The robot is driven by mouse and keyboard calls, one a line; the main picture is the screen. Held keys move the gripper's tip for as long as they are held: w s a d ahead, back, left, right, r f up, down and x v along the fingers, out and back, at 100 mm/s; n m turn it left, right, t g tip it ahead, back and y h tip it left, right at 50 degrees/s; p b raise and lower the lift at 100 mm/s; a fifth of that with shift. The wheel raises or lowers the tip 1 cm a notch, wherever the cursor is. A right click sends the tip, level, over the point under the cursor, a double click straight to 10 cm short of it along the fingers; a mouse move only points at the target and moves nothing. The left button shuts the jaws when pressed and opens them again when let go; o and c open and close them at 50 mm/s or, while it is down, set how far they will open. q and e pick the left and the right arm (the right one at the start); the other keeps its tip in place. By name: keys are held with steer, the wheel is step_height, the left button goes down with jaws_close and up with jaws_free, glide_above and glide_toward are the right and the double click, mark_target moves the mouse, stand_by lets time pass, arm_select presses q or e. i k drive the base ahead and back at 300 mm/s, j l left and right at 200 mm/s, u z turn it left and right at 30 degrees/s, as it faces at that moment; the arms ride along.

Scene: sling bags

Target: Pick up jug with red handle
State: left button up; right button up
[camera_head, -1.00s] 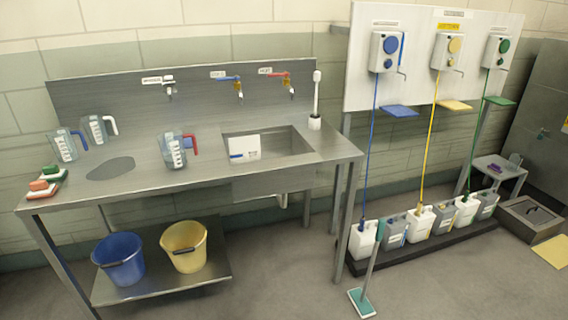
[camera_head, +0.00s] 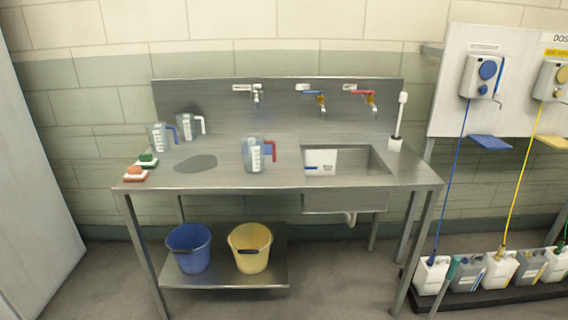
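The jug with the red handle (camera_head: 255,155) stands upright on the steel sink table (camera_head: 225,180), left of the sink basin. It is clear with white markings, and its red handle is on its right side. A jug with a blue handle (camera_head: 158,138) and a jug with a white handle (camera_head: 187,126) stand further left on the same table. Neither of my grippers shows in the head view.
A white box (camera_head: 321,161) is at the basin, and a white brush (camera_head: 398,120) stands at its right. Sponges (camera_head: 137,172) lie at the left front edge. A blue bucket (camera_head: 189,249) and a yellow bucket (camera_head: 250,248) sit on the lower shelf. Open floor lies in front.

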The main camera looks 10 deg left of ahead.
mark_target(253, 147)
steer(key=i+u, duration=0.2)
steer(key=u, duration=0.2)
steer(key=i+l+u, duration=0.2)
steer(key=u, duration=0.2)
